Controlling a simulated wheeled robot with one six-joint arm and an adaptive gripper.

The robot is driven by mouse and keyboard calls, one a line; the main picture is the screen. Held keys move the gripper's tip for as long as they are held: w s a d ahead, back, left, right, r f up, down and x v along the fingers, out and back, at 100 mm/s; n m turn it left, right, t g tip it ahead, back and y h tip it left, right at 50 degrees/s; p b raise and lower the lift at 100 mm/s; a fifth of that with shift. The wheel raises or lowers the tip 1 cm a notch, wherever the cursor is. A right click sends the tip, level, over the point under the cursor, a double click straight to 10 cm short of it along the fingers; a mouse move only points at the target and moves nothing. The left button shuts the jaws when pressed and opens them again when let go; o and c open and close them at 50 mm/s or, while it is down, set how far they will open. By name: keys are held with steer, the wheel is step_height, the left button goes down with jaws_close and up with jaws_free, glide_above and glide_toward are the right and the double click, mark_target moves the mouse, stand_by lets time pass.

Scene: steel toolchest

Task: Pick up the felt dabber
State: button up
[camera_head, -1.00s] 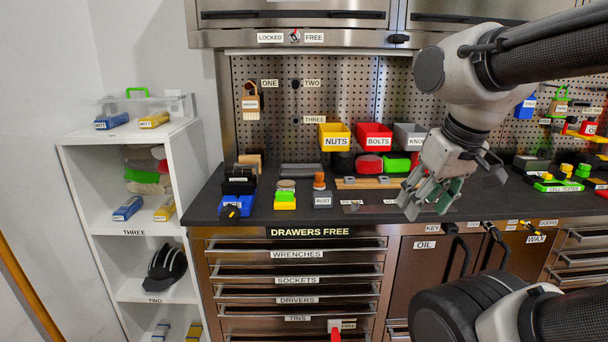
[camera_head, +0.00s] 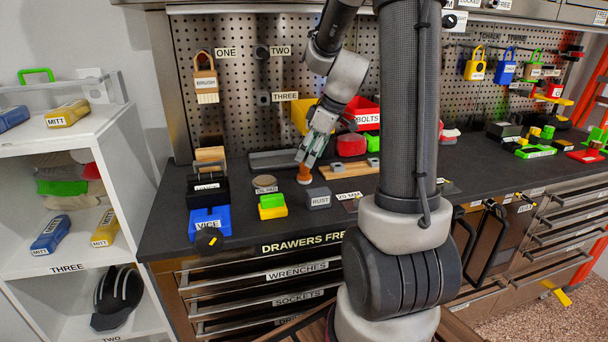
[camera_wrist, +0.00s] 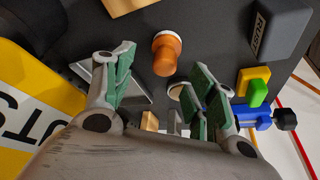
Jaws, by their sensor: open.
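The felt dabber appears to be the orange-brown knobbed piece with a pale base (camera_wrist: 166,52) standing on the dark worktop. It also shows in the head view (camera_head: 304,175), behind the grey RUST block. My gripper (camera_head: 307,160) is just above it, pointing down at a tilt. In the wrist view my gripper (camera_wrist: 158,65) is open and empty, with green-padded fingers on either side of the dabber's line. The dabber lies slightly beyond the fingertips; I cannot tell whether they touch it. Its top is partly hidden in the head view.
The RUST block (camera_head: 319,198) stands close in front. A yellow-green block (camera_head: 272,206), a round tan pad (camera_head: 265,183) and a blue vice (camera_head: 210,222) are to the left. A wooden board (camera_head: 346,169) is to the right, bins behind. White shelves (camera_head: 60,180) stand left.

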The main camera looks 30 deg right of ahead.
mark_target(304, 167)
steer(key=x, duration=0.5)
steer(key=shift+s+a+f, duration=0.15)
steer(key=shift+s+f, duration=0.05)
steer(key=c, duration=0.9)
steer(key=shift+o, duration=0.2)
steer(key=shift+r, duration=0.1)
steer(key=shift+s+r, duration=0.2)
steer(key=shift+r, duration=0.3)
step_height(304, 167, up, 6)
steer(key=shift+f, duration=0.25)
steer(key=shift+s+a+r, duration=0.2)
steer(key=shift+s+r, duration=0.05)
steer(key=shift+s, duration=0.3)
steer(key=s+a, duration=0.2)
steer(key=s, duration=0.7)
steer(key=s+a, duration=0.3)
steer(key=s, duration=0.5)
steer(key=shift+s, duration=0.4)
steer(key=shift+o, duration=0.5)
